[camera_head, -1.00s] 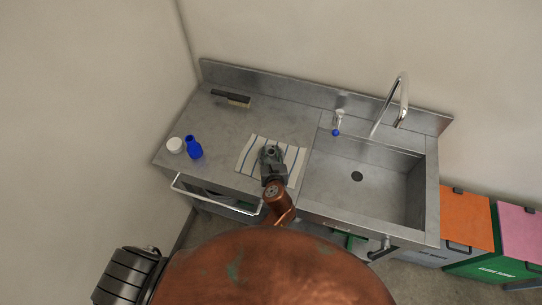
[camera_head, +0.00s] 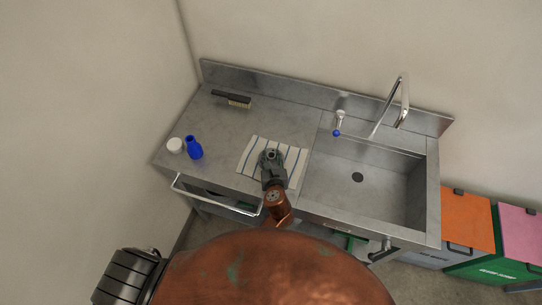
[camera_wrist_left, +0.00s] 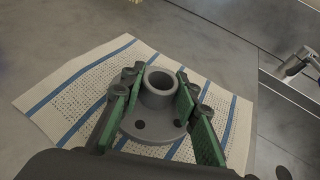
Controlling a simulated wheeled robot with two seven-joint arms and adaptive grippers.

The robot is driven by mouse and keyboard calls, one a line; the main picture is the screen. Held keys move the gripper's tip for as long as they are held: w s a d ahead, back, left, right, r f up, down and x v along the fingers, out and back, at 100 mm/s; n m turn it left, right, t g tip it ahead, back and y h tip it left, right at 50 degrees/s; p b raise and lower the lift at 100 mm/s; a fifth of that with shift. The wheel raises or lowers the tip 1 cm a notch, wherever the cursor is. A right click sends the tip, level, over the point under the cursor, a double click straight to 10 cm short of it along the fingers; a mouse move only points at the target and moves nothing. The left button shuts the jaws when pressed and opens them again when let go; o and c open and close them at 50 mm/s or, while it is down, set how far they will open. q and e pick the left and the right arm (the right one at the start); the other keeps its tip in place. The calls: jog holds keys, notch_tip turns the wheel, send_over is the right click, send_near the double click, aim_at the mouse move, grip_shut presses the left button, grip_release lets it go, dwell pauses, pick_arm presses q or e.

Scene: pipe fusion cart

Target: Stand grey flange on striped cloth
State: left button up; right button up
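The grey flange (camera_wrist_left: 158,100) has a round base with bolt holes and a raised open neck. In the left wrist view it is upright, neck towards the camera, over the striped cloth (camera_wrist_left: 72,98). In the head view the flange (camera_head: 272,153) shows small, over the white cloth with blue stripes (camera_head: 254,154). My left gripper (camera_wrist_left: 160,90) has its green-padded fingers on both sides of the neck, apparently touching it. I cannot tell whether the base rests fully on the cloth; the fingers hide part of it.
A brush (camera_head: 236,100) lies at the back. The sink (camera_head: 365,185) with its tap (camera_head: 403,102) is right of the cloth.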

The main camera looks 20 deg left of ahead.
aim_at(271, 158)
pick_arm(q)
jog(key=o, duration=0.3)
jog(key=shift+s+f, duration=0.25)
jog(key=shift+f, duration=0.65)
jog(key=shift+a, duration=0.1)
jog(key=shift+r, duration=0.2)
jog(key=s+r+p, duration=0.1)
jog(key=p, duration=0.1)
jog(key=s+d+r+p, duration=0.1)
jog(key=s+r, duration=0.1)
jog(key=shift+s+d+r+p, duration=0.15)
jog(key=shift+s+r+p, duration=0.1)
jog(key=shift+p, duration=0.1)
jog(key=p+v, duration=0.4)
jog(key=v, duration=0.2)
jog(key=shift+s+d+r, duration=0.2)
jog(key=shift+d, duration=0.05)
jog(key=shift+s+d+r, duration=0.1)
jog(key=shift+s+d, duration=0.1)
jog(key=shift+s, duration=0.2)
